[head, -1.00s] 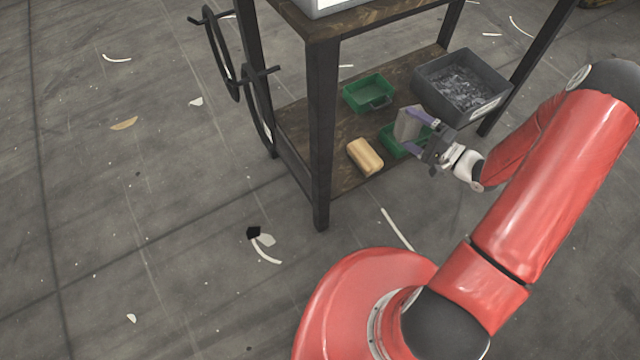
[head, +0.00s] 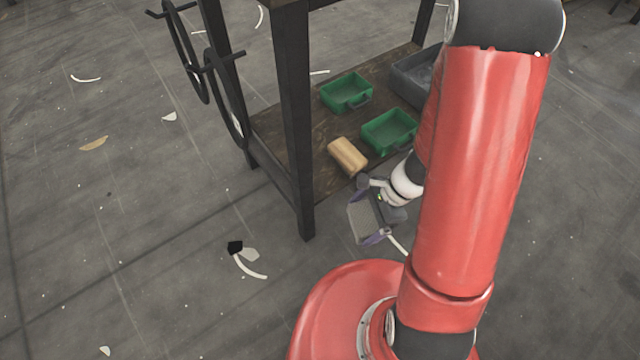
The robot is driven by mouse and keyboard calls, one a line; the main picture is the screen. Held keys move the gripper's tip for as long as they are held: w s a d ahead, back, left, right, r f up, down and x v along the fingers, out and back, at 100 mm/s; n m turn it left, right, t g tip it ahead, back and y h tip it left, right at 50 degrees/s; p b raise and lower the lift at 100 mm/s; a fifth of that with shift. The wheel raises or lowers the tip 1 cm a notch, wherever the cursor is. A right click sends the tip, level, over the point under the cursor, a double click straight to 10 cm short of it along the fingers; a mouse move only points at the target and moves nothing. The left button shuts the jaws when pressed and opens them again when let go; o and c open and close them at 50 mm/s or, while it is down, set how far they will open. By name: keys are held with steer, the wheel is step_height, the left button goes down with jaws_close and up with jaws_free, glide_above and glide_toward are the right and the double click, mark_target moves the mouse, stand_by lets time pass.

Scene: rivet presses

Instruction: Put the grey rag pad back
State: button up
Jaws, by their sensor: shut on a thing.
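The grey rag pad (head: 362,221) is a flat grey block held between the purple fingertips of my gripper (head: 369,212). My gripper is shut on the pad, in front of the bench's lower shelf and over the floor. Two green trays stand on the wooden lower shelf (head: 328,180): one further back (head: 346,92) and one nearer (head: 389,132). Both look empty. A tan block (head: 347,156) lies on the shelf left of the nearer tray, close to the front edge.
A dark grey bin (head: 412,78) stands at the shelf's right, partly hidden by my arm. The black bench leg (head: 297,130) rises at the shelf's front corner. Hooks with dark rings (head: 190,55) hang at the left side. Scraps litter the floor.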

steer(key=p, duration=0.1)
glide_above(320, 183)
steer(key=shift+s, duration=0.1)
steer(key=shift+f+b, duration=0.35)
steer(key=shift+f, duration=1.45)
steer(key=o, duration=0.6)
steer(key=s+d+r+n+t+p, duration=0.1)
steer(key=d+r+n, duration=0.15)
steer(key=r, duration=0.75)
steer(key=s+d+r+n+p, duration=0.15)
steer(key=d+r, duration=0.25)
steer(key=r, duration=0.7)
steer(key=s+d+r+n+t+h, duration=0.2)
steer(key=s+r+n, duration=0.2)
steer(key=s+r, duration=0.1)
steer(key=s+d+r+n+t+h, duration=0.2)
steer(key=s+r+n, duration=0.1)
steer(key=s+r, duration=0.2)
steer(key=s+d+r+n+t+h, duration=0.1)
steer(key=s+d+r+n, duration=0.2)
steer(key=s, duration=0.4)
steer(key=shift+s+d+r+n+t+h, duration=0.1)
steer(key=shift+s+r+n+t+h, duration=0.1)
steer(key=shift+r+n, duration=0.3)
steer(key=shift+s+r+n+t+h, duration=0.2)
steer(key=shift+r+n, duration=0.1)
steer(key=shift+r, duration=0.35)
